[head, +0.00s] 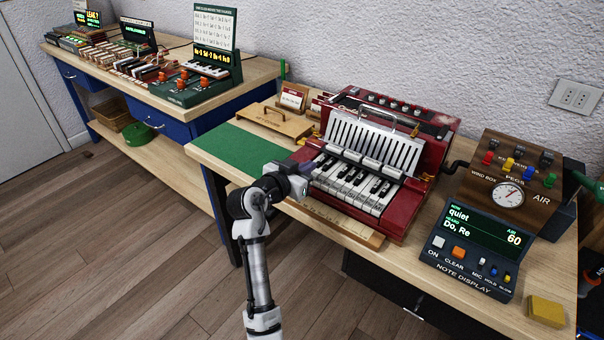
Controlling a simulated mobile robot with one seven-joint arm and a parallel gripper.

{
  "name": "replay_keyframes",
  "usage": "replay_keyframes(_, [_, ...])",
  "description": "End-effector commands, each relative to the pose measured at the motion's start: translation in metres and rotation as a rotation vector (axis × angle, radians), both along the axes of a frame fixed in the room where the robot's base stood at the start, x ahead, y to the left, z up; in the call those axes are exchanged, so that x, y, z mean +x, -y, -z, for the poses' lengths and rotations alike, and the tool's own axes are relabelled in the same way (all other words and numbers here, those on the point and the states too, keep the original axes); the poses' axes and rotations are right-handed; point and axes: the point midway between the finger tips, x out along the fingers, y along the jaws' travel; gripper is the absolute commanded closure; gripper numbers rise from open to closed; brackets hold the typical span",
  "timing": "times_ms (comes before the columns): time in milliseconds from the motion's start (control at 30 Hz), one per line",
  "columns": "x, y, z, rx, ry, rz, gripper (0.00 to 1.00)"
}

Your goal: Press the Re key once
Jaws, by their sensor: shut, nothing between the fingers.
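The red accordion-like instrument (408,213) stands on the near workbench. Its piano keys (355,187) face me, white with shorter black ones. The key labels are too small to read, so I cannot tell which key is Re. My gripper (303,184) is shut and empty at the left end of the keys, by the front corner. It hides part of the leftmost keys, and I cannot tell whether it touches one. The note display (474,250) to the right reads "quiet" now, heard "Do, Re", air 60.
A wooden box with a dial and coloured pegs (508,185) stands right of the instrument. A yellow block (545,311) lies at the bench's right corner. A green mat (240,146) and a wooden board (275,121) lie at left. A second bench (215,100) holds other devices.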

Motion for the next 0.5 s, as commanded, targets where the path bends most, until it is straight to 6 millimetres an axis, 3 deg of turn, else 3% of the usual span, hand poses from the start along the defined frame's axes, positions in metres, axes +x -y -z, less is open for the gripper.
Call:
replay_keyframes(33, [0.003, 0.005, -0.016, 0.001, 0.003, 0.003, 1.00])
replay_keyframes(100, [-0.013, -0.010, -0.008, 0.000, 0.004, -0.005, 1.00])
replay_keyframes(300, [-0.049, -0.036, -0.018, 0.000, 0.003, -0.003, 1.00])
replay_keyframes(500, [-0.071, -0.051, -0.025, 0.000, 0.001, -0.002, 1.00])
